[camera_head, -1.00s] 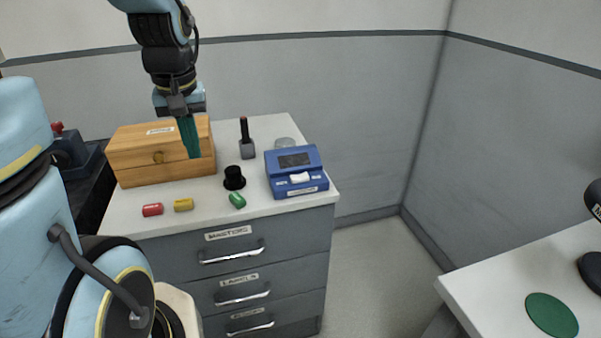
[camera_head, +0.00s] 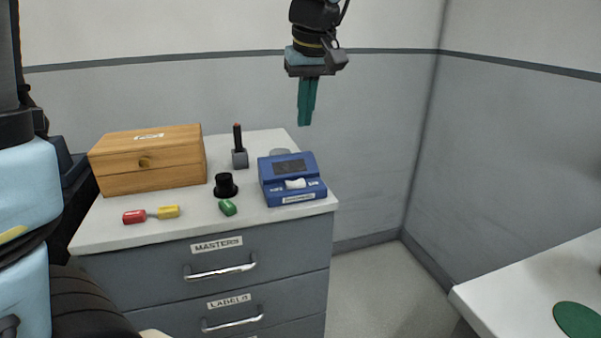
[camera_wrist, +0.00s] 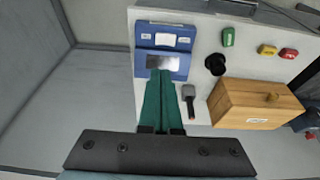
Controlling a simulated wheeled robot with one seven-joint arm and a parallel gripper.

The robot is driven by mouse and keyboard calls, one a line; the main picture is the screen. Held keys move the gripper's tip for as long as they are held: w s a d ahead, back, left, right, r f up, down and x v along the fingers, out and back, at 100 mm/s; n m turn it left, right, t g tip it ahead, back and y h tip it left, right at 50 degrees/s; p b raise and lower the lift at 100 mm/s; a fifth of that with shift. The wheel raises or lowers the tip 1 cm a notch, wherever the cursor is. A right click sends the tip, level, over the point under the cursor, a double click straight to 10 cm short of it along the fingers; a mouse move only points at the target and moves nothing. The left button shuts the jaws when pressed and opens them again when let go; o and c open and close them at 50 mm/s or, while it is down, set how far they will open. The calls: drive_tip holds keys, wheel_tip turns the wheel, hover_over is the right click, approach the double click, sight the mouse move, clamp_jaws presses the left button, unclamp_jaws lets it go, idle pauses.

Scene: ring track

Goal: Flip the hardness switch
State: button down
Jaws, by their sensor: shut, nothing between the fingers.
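The blue tester box (camera_head: 292,179) sits at the right end of the white cabinet top, with a dark display and a white rocker switch (camera_head: 295,184) on its front slope. In the wrist view the box (camera_wrist: 163,45) shows the white switch (camera_wrist: 165,39) between two small labels. My gripper (camera_head: 305,124) has teal fingers pressed together, empty, pointing down above and behind the box. In the wrist view the fingertips (camera_wrist: 160,72) overlap the near edge of the display. The switch is unobstructed in both views, and the fingers look apart from it.
A red piece (camera_head: 134,217) and a yellow piece (camera_head: 168,212) lie at front left. Another white table (camera_head: 500,295) is at right.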

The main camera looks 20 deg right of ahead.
sight(299, 181)
drive_tip(key=x, duration=0.4)
drive_tip(key=p+x, duration=0.1)
drive_tip(key=x, duration=0.3)
drive_tip(key=s+x, duration=0.1)
drive_tip(key=x, duration=0.4)
drive_tip(key=shift+a+f+p, duration=0.1)
drive_tip(key=shift+f+p, duration=0.1)
drive_tip(key=shift+p, duration=0.2)
drive_tip(key=shift+f, duration=0.45)
